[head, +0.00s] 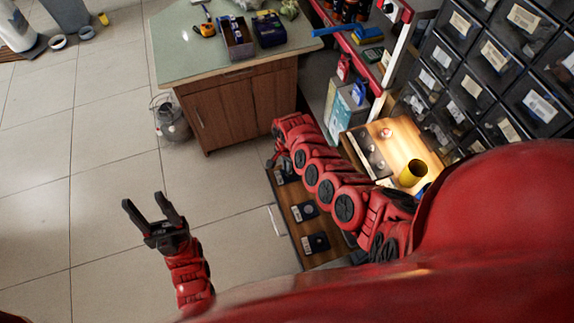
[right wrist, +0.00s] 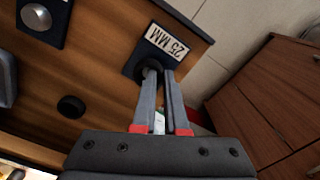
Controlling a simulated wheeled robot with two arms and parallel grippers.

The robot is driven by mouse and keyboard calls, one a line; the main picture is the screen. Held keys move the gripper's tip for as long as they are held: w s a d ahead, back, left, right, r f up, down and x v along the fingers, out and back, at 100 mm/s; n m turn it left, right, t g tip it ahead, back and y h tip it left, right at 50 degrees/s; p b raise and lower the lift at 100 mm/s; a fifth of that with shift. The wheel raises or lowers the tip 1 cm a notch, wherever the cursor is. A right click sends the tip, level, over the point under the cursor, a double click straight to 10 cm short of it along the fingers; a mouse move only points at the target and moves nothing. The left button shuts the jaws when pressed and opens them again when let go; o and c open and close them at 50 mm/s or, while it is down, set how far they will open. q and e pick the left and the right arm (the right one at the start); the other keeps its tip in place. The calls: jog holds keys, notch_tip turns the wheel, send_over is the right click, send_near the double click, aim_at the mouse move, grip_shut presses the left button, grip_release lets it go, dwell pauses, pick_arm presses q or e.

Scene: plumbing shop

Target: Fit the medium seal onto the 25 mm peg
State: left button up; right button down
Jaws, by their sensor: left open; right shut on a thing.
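In the right wrist view, the dark plate labelled 25 MM (right wrist: 168,42) sits at the end of a wooden board. My right gripper (right wrist: 160,72) is over this plate, its fingers shut on a small dark thing, likely the medium seal, mostly hidden by the fingertips. The 25 mm peg is hidden there too, so I cannot tell whether the seal is around it or above it. In the head view my right arm covers the far part of the board. My left gripper (head: 152,212) is open and empty, over the floor at the left.
The wooden board (head: 289,211) carries other dark labelled plates (head: 315,243). A black ring (right wrist: 71,107) lies on the board; another plate with a grey round peg (right wrist: 36,16) is at upper left. A wooden cabinet (head: 225,112) stands beyond. Drawer bins (head: 480,70) line the right.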

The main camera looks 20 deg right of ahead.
jog(key=shift+r, duration=0.2)
jog(key=shift+r+p, duration=0.6)
jog(key=shift+p, duration=0.1)
dwell(1.0)
jog(key=shift+r, duration=0.1)
jog(key=shift+r+p, duration=0.4)
jog(key=shift+r, duration=0.3)
dwell(0.8)
jog(key=shift+f+b, duration=1.25)
jog(key=shift+b, duration=0.15)
